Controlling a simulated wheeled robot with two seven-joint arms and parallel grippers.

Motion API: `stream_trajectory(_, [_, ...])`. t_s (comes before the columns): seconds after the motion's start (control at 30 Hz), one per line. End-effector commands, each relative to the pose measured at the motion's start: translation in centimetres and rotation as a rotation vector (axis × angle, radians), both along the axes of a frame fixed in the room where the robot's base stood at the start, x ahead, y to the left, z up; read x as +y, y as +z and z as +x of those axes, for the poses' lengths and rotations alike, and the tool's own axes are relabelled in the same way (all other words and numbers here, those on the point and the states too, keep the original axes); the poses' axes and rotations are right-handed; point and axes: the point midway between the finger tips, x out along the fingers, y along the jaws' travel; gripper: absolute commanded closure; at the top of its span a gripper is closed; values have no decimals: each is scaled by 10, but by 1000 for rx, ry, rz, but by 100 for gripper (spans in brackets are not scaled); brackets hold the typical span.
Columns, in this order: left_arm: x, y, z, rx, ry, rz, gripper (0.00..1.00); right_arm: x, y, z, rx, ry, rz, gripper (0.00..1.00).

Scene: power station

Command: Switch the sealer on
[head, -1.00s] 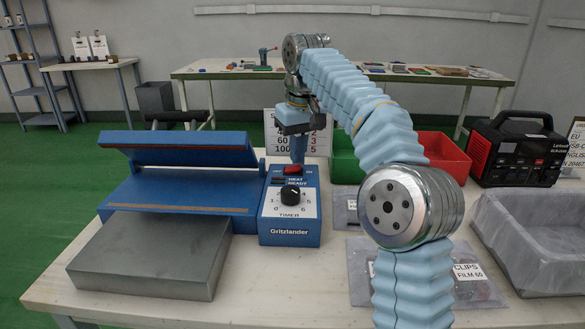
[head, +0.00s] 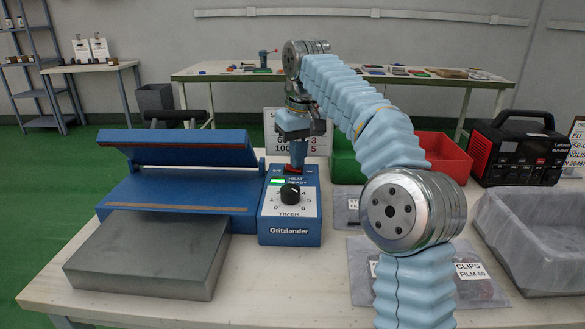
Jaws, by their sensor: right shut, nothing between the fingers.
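The blue sealer (head: 180,193) stands at the left of the table with its upper jaw raised. Its control box (head: 289,231), marked Gritzlander, has a black timer knob (head: 290,193) and HEAT and READY labels. A red switch (head: 291,170) sits at the top of the box, partly covered by my gripper. A green light (head: 277,182) glows beside the labels. My right gripper (head: 297,158) points down, shut and empty, with its tips at the switch; I cannot tell whether they touch it. My left gripper is out of view.
A grey metal plate (head: 150,258) lies in front of the sealer. Green (head: 345,165) and red (head: 442,155) bins, a black power station (head: 517,150) and a grey tray (head: 535,245) stand to the right. Flat bags (head: 360,275) lie near my right arm.

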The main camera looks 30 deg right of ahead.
Motion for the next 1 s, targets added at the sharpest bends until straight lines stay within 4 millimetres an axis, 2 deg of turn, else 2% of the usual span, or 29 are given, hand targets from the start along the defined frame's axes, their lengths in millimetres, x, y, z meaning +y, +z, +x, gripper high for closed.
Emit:
stream_trajectory(0.37, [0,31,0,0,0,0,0,0,31,0,0,0,0,100])
stream_trajectory(0.43, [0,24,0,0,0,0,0,0,32,2,-3,0,0,100])
stream_trajectory(0.8, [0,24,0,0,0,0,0,0,65,2,-2,0,-1,100])
stream_trajectory(1.0, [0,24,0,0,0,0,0,0,70,0,0,1,0,100])
